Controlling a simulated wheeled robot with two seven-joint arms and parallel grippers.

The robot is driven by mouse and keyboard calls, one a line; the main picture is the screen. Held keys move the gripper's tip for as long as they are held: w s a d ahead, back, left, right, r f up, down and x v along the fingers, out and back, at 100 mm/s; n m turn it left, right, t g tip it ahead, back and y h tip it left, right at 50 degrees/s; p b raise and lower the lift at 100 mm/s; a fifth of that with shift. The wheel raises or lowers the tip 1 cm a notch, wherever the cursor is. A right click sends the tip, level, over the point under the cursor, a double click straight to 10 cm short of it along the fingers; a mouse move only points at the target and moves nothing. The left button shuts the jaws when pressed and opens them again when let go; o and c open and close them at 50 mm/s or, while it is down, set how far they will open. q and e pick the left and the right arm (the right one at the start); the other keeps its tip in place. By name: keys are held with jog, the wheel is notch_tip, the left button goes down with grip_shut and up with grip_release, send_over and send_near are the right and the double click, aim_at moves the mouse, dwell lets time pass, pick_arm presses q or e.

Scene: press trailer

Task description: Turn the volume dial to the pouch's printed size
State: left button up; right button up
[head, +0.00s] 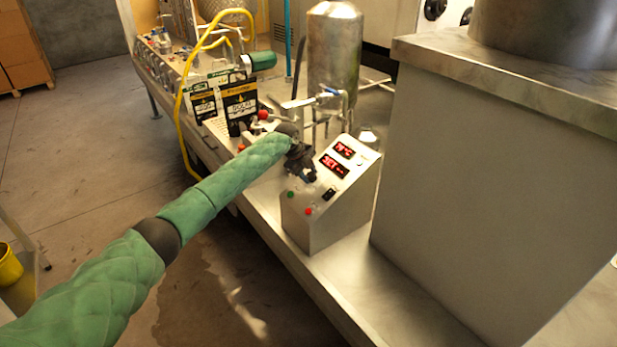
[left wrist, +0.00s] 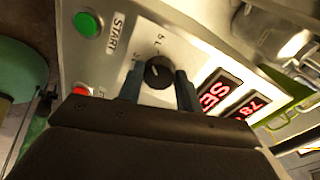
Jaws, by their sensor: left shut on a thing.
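The black round volume dial (left wrist: 158,72) with a pale pointer mark sits on the slanted panel of a metal control box (head: 325,228). My left gripper (left wrist: 158,88) is shut on the dial, one finger on each side of it. In the head view the left gripper (head: 303,172) hides the dial. The scale marks around the dial are too blurred to read. A black and white pouch (head: 240,103) stands upright behind the gripper, with a similar one (head: 203,105) to its left. I cannot read their printed size surely. My right gripper is not in view.
The panel also has a green START button (left wrist: 88,22), a red button (left wrist: 82,88), and red SET (left wrist: 220,90) and 78 displays (left wrist: 247,105). A steel cylinder (head: 335,60) stands behind the box. A large metal block (head: 490,190) is close on the right.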

pick_arm(q)
jog(key=shift+f+n, duration=0.2)
jog(key=shift+n, duration=0.4)
jog(key=n+b, duration=0.1)
jog(key=n, duration=0.1)
jog(key=shift+n, duration=0.3)
jog(key=shift+r+n, duration=0.1)
jog(key=shift+n, duration=0.7)
jog(key=shift+a+n+h, duration=0.15)
jog(key=shift+n+h, duration=0.15)
jog(key=shift+n, duration=1.2)
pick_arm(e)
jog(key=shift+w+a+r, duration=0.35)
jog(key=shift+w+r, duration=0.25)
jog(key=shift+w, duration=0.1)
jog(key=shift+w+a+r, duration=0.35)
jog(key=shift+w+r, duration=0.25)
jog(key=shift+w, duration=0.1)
pick_arm(q)
jog(key=o, duration=1)
jog(key=shift+b, duration=0.3)
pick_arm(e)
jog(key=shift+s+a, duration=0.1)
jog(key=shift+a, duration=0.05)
